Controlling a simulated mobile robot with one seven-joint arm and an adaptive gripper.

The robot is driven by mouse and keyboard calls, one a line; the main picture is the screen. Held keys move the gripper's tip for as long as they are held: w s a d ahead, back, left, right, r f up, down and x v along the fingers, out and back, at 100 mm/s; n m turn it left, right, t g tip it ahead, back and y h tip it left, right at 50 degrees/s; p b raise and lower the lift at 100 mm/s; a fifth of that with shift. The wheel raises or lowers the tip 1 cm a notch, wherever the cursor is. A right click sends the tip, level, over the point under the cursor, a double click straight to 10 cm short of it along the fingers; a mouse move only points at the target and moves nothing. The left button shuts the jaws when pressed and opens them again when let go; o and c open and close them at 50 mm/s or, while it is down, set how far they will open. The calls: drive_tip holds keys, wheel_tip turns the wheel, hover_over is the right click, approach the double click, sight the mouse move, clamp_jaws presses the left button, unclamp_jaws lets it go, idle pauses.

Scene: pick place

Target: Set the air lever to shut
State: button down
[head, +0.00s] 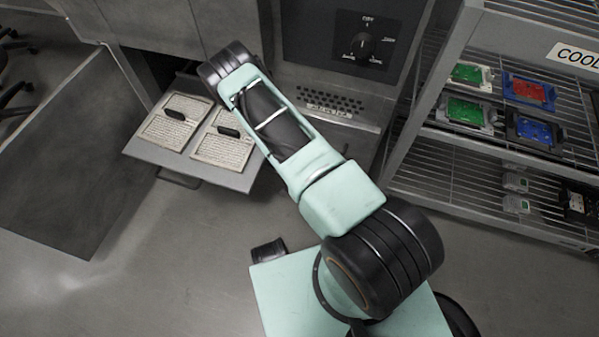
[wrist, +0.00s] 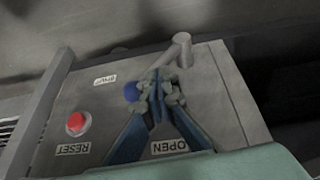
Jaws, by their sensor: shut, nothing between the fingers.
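In the wrist view, a grey lever (wrist: 181,50) stands on a grey panel (wrist: 215,95), with a round knob end at the upper right. Its shaft runs down-left behind my fingertips, where its pivot is hidden. In the head view the lever and my gripper are hidden.
A red button (wrist: 77,123) with a RESET label (wrist: 73,149) is at the panel's left. A blue round part (wrist: 131,91) sits beside my fingertips. In the head view, a drawer (head: 218,174) stands open, and a shelf rack (head: 480,170) with boards is at right.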

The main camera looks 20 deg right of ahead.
drive_tip(key=s+d+f+t+y+b, duration=0.1)
drive_tip(key=s+d+f+y+b, duration=0.1)
drive_tip(key=s+d+f, duration=0.1)
drive_tip(key=shift+d+f+m+t, duration=0.3)
drive_tip(key=shift+d+f, duration=0.25)
drive_tip(key=shift+f, duration=0.5)
idle(0.3)
idle(0.4)
